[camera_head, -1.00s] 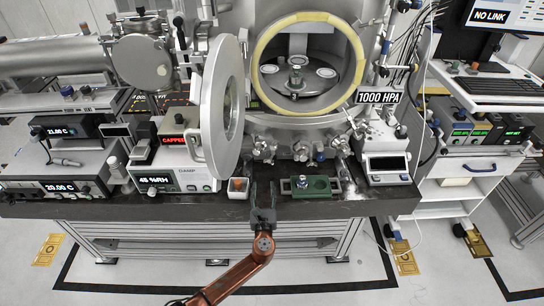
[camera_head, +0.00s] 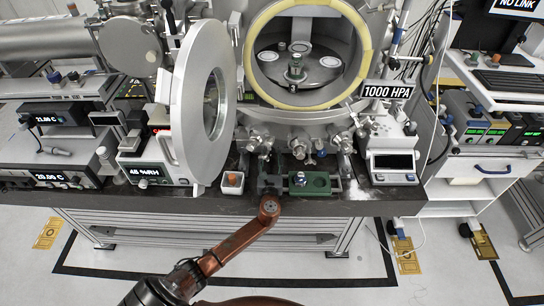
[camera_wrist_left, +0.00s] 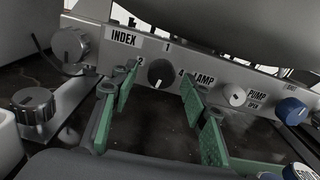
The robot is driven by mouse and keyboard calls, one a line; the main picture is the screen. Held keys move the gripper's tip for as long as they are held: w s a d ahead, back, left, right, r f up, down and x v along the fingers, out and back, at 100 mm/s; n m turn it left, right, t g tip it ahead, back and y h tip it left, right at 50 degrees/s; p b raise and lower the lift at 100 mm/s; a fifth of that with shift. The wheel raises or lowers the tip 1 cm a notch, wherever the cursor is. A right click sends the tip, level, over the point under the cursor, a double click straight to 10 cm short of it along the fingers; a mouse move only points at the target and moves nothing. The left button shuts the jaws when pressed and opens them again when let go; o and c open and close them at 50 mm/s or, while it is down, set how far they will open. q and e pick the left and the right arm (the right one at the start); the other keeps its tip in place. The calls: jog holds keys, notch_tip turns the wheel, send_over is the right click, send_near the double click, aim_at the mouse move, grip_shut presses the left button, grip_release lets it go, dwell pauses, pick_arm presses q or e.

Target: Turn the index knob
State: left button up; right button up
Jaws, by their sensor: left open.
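The index knob (camera_wrist_left: 160,72) is a small black round knob with a light pointer line. It sits on a metal panel, with the numbers 1, 2 and 4 around it and an INDEX label (camera_wrist_left: 123,38) to its upper left. My left gripper (camera_wrist_left: 160,92) is open, its green-padded fingers reaching toward the panel on either side of the knob. I see gaps between the pads and the knob; I cannot tell how far the tips are from the panel. In the head view the left gripper (camera_head: 269,182) is at the bench's front edge, below the chamber. My right gripper is not in view.
Other knobs flank it: a grey knob (camera_wrist_left: 70,45) at left, a pump knob (camera_wrist_left: 233,95) and a blue knob (camera_wrist_left: 291,111) at right. In the head view a white box (camera_head: 232,182) and a green block (camera_head: 310,184) stand close beside the gripper. The round chamber door (camera_head: 205,110) hangs open.

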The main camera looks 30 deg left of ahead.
pick_arm(q)
jog(key=shift+w+a, duration=0.15)
jog(key=shift+w, duration=0.15)
jog(key=shift+c, duration=0.4)
grip_shut()
jog(key=shift+n, duration=1)
jog(key=shift+o, duration=0.4)
grip_release()
